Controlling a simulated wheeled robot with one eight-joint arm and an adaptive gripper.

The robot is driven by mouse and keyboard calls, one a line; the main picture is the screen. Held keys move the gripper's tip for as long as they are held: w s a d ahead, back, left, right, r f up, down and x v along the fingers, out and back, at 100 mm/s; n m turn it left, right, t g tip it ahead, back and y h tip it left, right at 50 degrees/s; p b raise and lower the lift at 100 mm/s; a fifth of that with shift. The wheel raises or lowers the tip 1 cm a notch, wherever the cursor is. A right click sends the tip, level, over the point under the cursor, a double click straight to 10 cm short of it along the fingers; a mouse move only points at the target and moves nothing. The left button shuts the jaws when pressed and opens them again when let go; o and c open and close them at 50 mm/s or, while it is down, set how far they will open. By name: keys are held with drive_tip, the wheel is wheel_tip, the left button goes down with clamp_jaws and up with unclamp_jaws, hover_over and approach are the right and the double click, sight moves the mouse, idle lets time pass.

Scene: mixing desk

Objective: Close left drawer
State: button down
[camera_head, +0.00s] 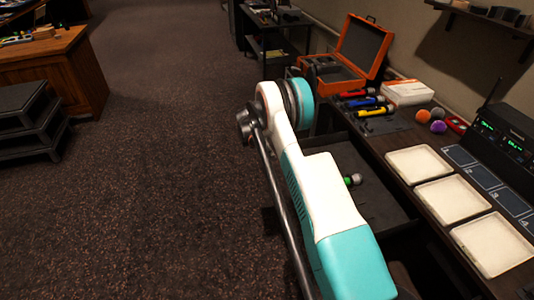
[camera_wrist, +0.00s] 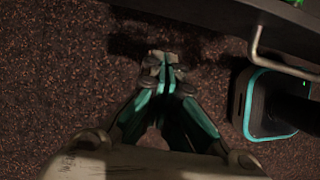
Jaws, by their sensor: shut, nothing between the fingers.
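A dark drawer (camera_head: 378,205) stands pulled out from the desk in the head view, partly hidden behind my white and teal arm. A microphone with a green band (camera_head: 353,180) lies inside it. In the wrist view, a dark drawer front (camera_wrist: 215,14) with a curved metal handle (camera_wrist: 256,42) runs along the top right. My gripper (camera_wrist: 162,62) is shut and empty over the carpet, below and left of that front in the picture, apart from the handle. My gripper is hidden or hard to make out in the head view.
The desk top holds several white trays (camera_head: 452,199), coloured microphones (camera_head: 370,108), small balls (camera_head: 438,126) and an open orange case (camera_head: 350,60). Dark steps (camera_head: 28,120) and a wooden desk (camera_head: 60,62) stand at the left. The carpet (camera_head: 150,170) between is clear.

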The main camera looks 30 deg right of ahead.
drive_tip(key=s+d+f+b, duration=0.1)
drive_tip(key=d+f, duration=0.2)
drive_tip(key=d, duration=0.2)
drive_tip(key=shift+s+d+f+b, duration=0.15)
drive_tip(key=shift+d+f+b, duration=0.05)
drive_tip(key=shift+f+b, duration=0.2)
